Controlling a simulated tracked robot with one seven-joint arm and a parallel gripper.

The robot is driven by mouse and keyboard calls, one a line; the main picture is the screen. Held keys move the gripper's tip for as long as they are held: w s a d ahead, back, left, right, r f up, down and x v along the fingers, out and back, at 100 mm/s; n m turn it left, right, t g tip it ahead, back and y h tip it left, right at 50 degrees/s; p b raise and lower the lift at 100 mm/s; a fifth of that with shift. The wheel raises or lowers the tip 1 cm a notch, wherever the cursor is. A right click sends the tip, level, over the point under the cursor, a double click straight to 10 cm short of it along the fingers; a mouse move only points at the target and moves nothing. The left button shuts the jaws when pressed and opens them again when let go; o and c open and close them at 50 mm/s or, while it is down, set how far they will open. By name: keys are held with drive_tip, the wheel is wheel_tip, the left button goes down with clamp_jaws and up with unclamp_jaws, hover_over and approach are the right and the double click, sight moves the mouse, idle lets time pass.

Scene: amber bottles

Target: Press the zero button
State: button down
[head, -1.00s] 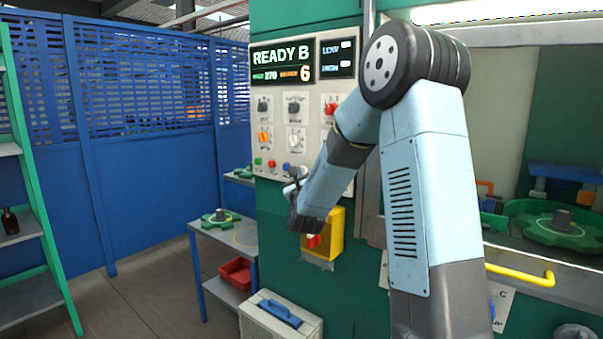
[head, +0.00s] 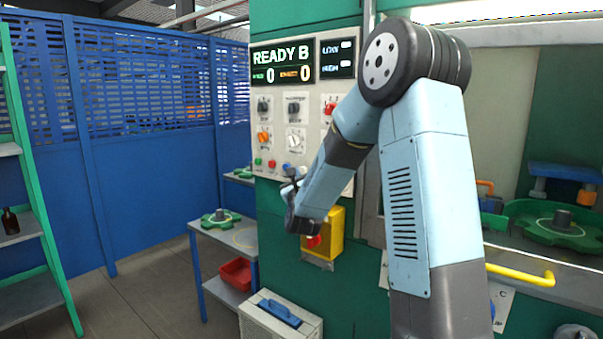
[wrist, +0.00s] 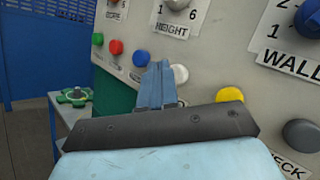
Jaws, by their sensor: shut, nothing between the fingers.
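The control panel (head: 312,133) carries a display (head: 282,64) reading "READY B" with two zeros below. A row of round buttons runs along its lower edge: green (wrist: 97,38), red (wrist: 116,47), blue (wrist: 141,57), white (wrist: 180,74), yellow (wrist: 229,94) and grey (wrist: 300,134). No label reading zero is legible, so I cannot tell which is the zero button. My gripper (wrist: 158,68) is shut and empty, its tips between the blue and white buttons in the wrist view. It also shows in front of the panel's lower edge in the head view (head: 290,176). I cannot tell whether it touches a button.
Knobs (head: 294,140) sit above the buttons. A yellow box with a red button (head: 336,232) is mounted below my gripper. A side table (head: 216,240) with a green part stands to the left. A yellow handle (head: 522,276) is at right.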

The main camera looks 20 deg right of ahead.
drive_tip(key=shift+s+a, duration=0.1)
drive_tip(key=shift+a, duration=0.05)
drive_tip(key=shift+s+a, duration=0.75)
drive_tip(key=shift+a, duration=0.25)
drive_tip(key=shift+s+a, duration=0.7)
drive_tip(key=shift+a, duration=0.3)
drive_tip(key=s+a+r+n+g+y, duration=0.15)
drive_tip(key=s+n+g, duration=0.25)
drive_tip(key=s+n, duration=0.45)
drive_tip(key=s+a+r+n+g+y, duration=0.1)
drive_tip(key=s+n+g+y, duration=0.4)
drive_tip(key=n, duration=0.6)
drive_tip(key=s+d+f+n+g+h, duration=0.1)
drive_tip(key=s+n, duration=0.5)
drive_tip(key=s, duration=0.7)
drive_tip(key=s+d+f+n+g+h, duration=0.1)
drive_tip(key=s+d+n+g, duration=0.3)
drive_tip(key=s, duration=1)
drive_tip(key=f+n+g, duration=0.1)
drive_tip(key=n, duration=0.2)
drive_tip(key=shift+s+f, duration=0.15)
